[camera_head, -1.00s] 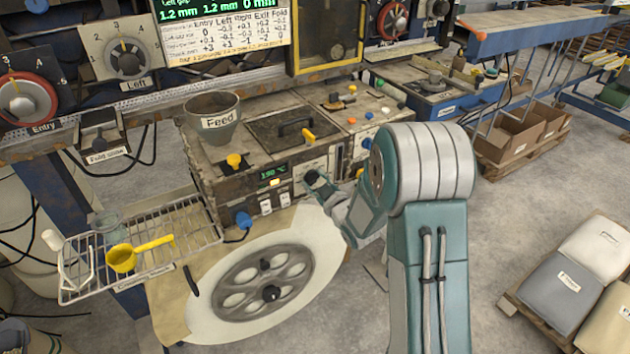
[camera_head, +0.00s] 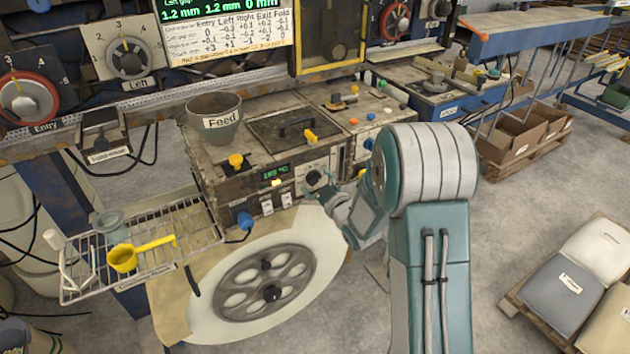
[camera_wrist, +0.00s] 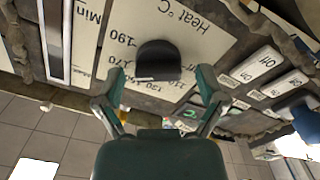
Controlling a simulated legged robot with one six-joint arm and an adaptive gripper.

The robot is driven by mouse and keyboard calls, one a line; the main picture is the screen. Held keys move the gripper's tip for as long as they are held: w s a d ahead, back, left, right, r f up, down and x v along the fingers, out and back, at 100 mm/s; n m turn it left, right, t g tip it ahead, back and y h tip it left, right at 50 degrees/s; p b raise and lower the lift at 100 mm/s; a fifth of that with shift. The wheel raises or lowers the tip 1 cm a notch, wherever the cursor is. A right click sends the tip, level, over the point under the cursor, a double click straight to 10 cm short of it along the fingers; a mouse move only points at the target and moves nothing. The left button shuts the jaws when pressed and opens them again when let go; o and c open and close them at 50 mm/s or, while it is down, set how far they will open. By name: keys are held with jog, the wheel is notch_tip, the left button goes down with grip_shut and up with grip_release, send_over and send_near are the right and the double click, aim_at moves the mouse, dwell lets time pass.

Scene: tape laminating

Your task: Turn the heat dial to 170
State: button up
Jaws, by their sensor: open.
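The heat dial is a black knob (camera_wrist: 158,62) on a pale scale plate marked "Heat °C" (camera_wrist: 185,25) in the wrist view. Numbers such as 190, 170 and 150 run around it. A light edge shows along the knob's lower side; where it points is hard to tell. My gripper (camera_wrist: 160,82) is open, with one finger on each side of the knob; contact is not clear. In the head view my gripper (camera_head: 325,188) is at the machine's front panel, beside the lit green temperature display (camera_head: 275,173). Its digits are too small to read surely.
White switches (camera_wrist: 265,75) sit right of the dial in the wrist view. The Feed pot (camera_head: 216,122) stands on the machine top. A wire rack with a yellow scoop (camera_head: 123,258) is at left.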

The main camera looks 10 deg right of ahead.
jog(key=v, duration=1.1)
jog(key=shift+s, duration=0.3)
jog(key=shift+d, duration=0.1)
